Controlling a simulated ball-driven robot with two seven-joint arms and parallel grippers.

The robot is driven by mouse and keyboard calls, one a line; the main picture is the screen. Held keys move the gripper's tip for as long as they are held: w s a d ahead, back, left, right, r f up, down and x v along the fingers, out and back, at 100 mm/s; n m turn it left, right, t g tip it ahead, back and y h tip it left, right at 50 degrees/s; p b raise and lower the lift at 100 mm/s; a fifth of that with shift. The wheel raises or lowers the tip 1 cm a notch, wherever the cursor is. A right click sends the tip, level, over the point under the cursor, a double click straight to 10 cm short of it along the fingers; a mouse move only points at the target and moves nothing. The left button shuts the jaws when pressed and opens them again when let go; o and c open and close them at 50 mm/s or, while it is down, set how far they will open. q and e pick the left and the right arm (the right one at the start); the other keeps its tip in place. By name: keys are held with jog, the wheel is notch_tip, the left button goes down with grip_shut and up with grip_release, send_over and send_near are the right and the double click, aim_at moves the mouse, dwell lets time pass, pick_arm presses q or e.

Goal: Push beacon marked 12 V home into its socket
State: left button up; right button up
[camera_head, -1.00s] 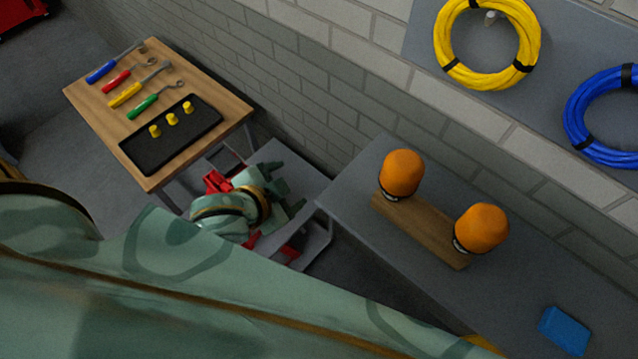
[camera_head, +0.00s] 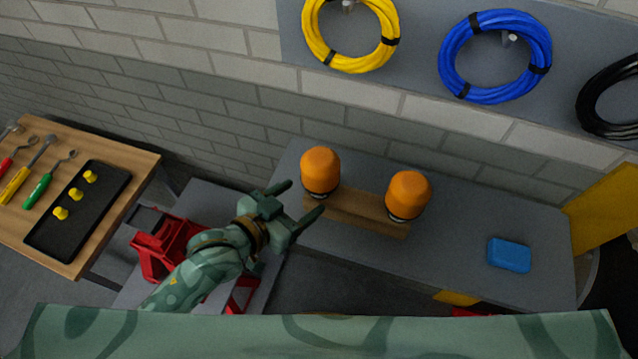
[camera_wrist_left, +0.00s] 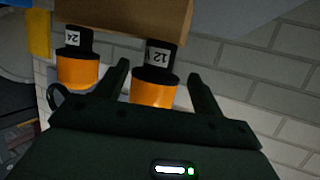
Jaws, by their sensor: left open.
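Two orange domed beacons stand upright on a wooden block (camera_head: 352,213) on the grey bench. The left one (camera_head: 320,170) is the beacon marked 12 V; its label reads upside down in the left wrist view (camera_wrist_left: 157,92). The right beacon (camera_head: 408,192) carries a label starting 24 in the wrist view (camera_wrist_left: 77,70). My left gripper (camera_head: 301,199) is open and empty, just left of the 12 V beacon, with its fingers toward it. In the wrist view the beacon appears between the fingertips, with no grip visible. No socket can be made out. My right gripper is out of view.
A blue box (camera_head: 509,255) lies on the bench (camera_head: 455,245) at the right. Yellow (camera_head: 350,35) and blue (camera_head: 495,55) cable coils hang on the wall behind. A wooden table (camera_head: 115,220) at the left holds tools and a black tray (camera_head: 78,212).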

pick_arm(q)
jog(key=x, duration=0.7)
jog(key=shift+w+d+f+b, duration=0.1)
jog(key=shift+w+b, duration=0.05)
jog(key=shift+b, duration=0.15)
jog(key=c, duration=1.4)
